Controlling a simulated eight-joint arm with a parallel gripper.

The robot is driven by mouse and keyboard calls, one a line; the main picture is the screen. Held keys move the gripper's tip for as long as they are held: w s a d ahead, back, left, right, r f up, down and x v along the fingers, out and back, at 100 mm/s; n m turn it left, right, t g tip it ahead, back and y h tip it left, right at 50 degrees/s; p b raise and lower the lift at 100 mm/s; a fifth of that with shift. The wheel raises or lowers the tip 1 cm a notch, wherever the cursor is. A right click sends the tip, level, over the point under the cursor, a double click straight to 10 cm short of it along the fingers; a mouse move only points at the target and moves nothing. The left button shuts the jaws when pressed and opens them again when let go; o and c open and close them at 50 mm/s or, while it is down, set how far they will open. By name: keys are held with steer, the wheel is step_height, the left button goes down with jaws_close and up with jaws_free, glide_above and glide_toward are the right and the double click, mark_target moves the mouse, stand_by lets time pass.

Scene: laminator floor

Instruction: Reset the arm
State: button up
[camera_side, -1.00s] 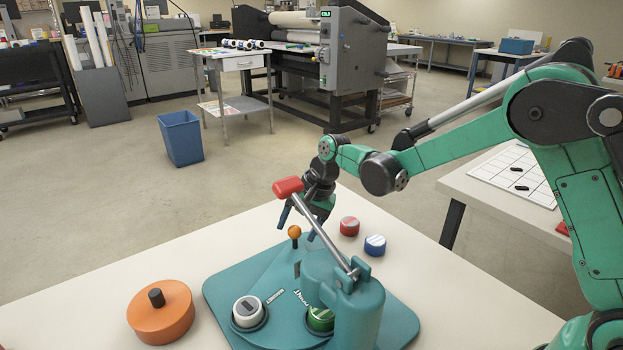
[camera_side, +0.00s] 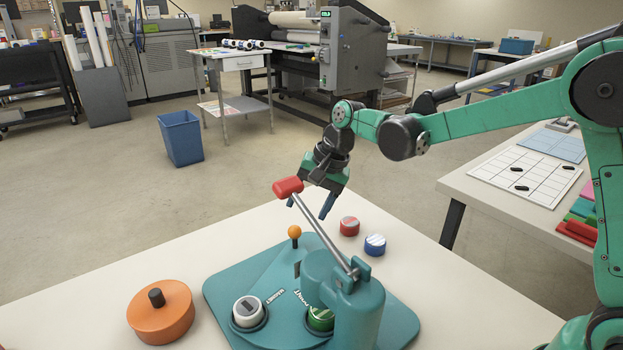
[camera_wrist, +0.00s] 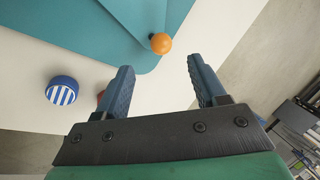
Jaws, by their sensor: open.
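My gripper (camera_side: 309,207) is open and empty in the side view, in the air above the far edge of the teal press (camera_side: 398,318). Its blue fingers show apart in the wrist view (camera_wrist: 160,80), with nothing between them. The press has a steel lever with a red handle (camera_side: 288,187), which overlaps the gripper in the side view; I cannot tell if they touch. An orange ball knob (camera_side: 294,232) stands on the press, and it also shows in the wrist view (camera_wrist: 160,43).
A red-sided button (camera_side: 349,226) and a blue button (camera_side: 375,245) lie right of the press. An orange disc with a black knob (camera_side: 161,312) sits at left. A second table (camera_side: 463,184) with a grid sheet stands at right.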

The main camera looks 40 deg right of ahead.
steer(key=s+d+r+n+t+h, duration=0.1)
steer(key=s+r+n+t, duration=0.1)
steer(key=s+n, duration=0.2)
steer(key=s+d+r+n+t+h, duration=0.1)
steer(key=s+n, duration=0.4)
steer(key=s, duration=0.6)
steer(key=shift+s+d+r+t+h, duration=0.15)
steer(key=shift+d+r+t+h, duration=0.2)
steer(key=shift+d+t+h, duration=0.2)
